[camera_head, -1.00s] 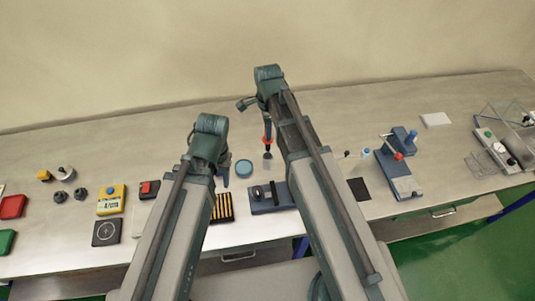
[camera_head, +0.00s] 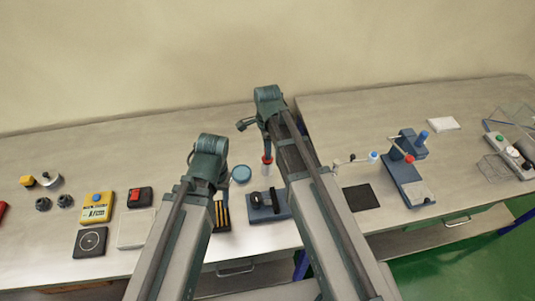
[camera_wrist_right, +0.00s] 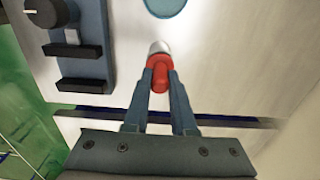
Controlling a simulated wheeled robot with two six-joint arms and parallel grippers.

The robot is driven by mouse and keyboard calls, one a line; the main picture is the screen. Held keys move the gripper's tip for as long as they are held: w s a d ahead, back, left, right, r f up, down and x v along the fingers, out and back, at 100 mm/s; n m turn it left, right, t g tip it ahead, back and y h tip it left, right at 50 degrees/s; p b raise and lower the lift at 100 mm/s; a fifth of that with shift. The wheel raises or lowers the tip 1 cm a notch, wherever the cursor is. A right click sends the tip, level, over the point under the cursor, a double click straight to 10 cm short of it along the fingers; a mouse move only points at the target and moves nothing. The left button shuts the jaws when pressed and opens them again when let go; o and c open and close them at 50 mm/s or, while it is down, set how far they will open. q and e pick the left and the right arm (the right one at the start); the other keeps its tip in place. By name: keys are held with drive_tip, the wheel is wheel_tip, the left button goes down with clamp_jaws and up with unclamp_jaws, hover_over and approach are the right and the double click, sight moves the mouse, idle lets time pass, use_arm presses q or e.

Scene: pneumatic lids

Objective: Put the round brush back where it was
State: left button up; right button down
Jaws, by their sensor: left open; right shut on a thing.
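My right gripper (camera_head: 266,150) is shut on a slim tool with a red collar and pale end, which looks like the round brush (camera_head: 267,161). It hangs roughly upright over the bench. In the right wrist view the brush (camera_wrist_right: 160,70) sits between the fingertips (camera_wrist_right: 159,82), its pale end pointing away from the gripper. I cannot tell whether that end touches the bench. My left gripper (camera_head: 222,184) is open, to the left of the brush; its fingers are partly hidden by its arm.
A blue fixture with black bars (camera_head: 258,213) stands in front of the brush; it also shows in the right wrist view (camera_wrist_right: 97,70). A round blue disc (camera_head: 241,174) lies just left. Yellow box (camera_head: 96,208) is further left, blue clamp stand (camera_head: 408,178) right. The back bench is clear.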

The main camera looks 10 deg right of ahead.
use_arm(q)
drive_tip(key=shift+r, duration=0.1)
drive_tip(key=shift+f+b, duration=0.4)
drive_tip(key=shift+f, duration=0.1)
use_arm(e)
drive_tip(key=shift+f, duration=0.4)
drive_tip(key=c, duration=0.7)
unclamp_jaws()
drive_tip(key=shift+c, duration=0.2)
